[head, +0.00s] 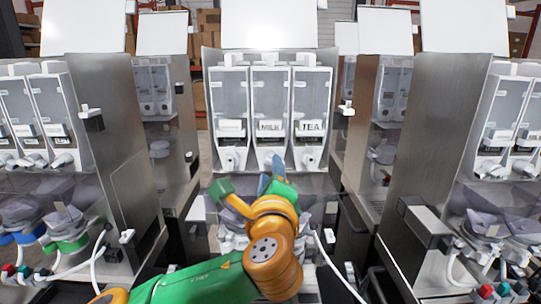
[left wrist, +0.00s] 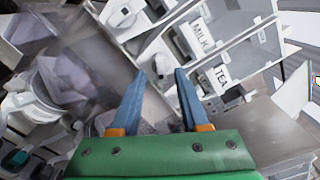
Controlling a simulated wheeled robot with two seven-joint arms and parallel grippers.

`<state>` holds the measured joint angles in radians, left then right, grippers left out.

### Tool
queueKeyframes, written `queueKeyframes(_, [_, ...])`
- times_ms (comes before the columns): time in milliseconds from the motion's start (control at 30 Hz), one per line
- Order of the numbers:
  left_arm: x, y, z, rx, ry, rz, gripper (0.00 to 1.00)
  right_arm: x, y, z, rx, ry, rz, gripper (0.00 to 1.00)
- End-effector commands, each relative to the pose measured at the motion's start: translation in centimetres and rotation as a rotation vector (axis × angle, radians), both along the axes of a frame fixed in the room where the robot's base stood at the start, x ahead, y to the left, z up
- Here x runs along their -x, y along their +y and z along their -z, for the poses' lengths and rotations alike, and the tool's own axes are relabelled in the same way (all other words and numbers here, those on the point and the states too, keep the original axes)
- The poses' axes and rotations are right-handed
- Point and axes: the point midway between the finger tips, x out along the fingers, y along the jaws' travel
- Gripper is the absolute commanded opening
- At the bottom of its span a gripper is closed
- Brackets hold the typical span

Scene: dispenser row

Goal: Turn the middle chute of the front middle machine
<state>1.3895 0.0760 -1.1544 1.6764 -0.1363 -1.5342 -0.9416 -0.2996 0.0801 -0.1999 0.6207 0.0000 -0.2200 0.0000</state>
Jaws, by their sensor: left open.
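The front middle machine (head: 212,110) has three clear canisters side by side; the middle one is labelled MILK and the right one TEA. Its middle chute (head: 270,158) is a white spout below the MILK canister. In the left wrist view the middle chute (left wrist: 160,65) shows between and beyond the two blue fingertips. My left gripper (head: 268,183) is just below the middle chute in the head view, largely hidden by its own orange wrist. In the left wrist view the left gripper (left wrist: 160,75) is open, with nothing between its fingers. My right gripper is not seen.
The left chute (head: 232,158) and right chute (head: 311,158) flank the middle one closely. Other dispensers stand on the left (head: 110,120) and right (head: 430,130), with narrow gaps to the middle machine. Lower parts of the middle machine are hidden behind my left arm.

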Motion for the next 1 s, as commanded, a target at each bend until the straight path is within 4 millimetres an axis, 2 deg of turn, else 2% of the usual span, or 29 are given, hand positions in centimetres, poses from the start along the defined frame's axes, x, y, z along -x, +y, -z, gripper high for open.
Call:
queueKeyframes(33, [-0.9,0.1,-0.6,0.000,0.003,-0.004,0.45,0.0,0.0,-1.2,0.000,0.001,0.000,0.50])
queueKeyframes(133, [-2.1,0.0,-0.3,0.001,0.002,-0.002,0.45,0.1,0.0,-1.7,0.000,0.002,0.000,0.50])
queueKeyframes(400, [-2.6,0.0,0.1,0.003,0.001,0.001,0.45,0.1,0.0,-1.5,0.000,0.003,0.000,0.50])
queueKeyframes(433, [-2.6,0.0,0.1,0.003,0.001,0.001,0.40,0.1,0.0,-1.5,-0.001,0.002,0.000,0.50])
queueKeyframes(567, [-2.6,0.0,0.1,0.003,0.001,0.000,0.04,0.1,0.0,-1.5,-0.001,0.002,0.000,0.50])
queueKeyframes(600, [-2.6,0.0,0.1,0.003,0.001,0.000,0.00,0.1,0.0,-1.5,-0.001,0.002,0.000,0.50])
queueKeyframes(1000, [-2.6,0.0,0.3,0.040,0.003,0.001,0.00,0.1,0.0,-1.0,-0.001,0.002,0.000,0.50])
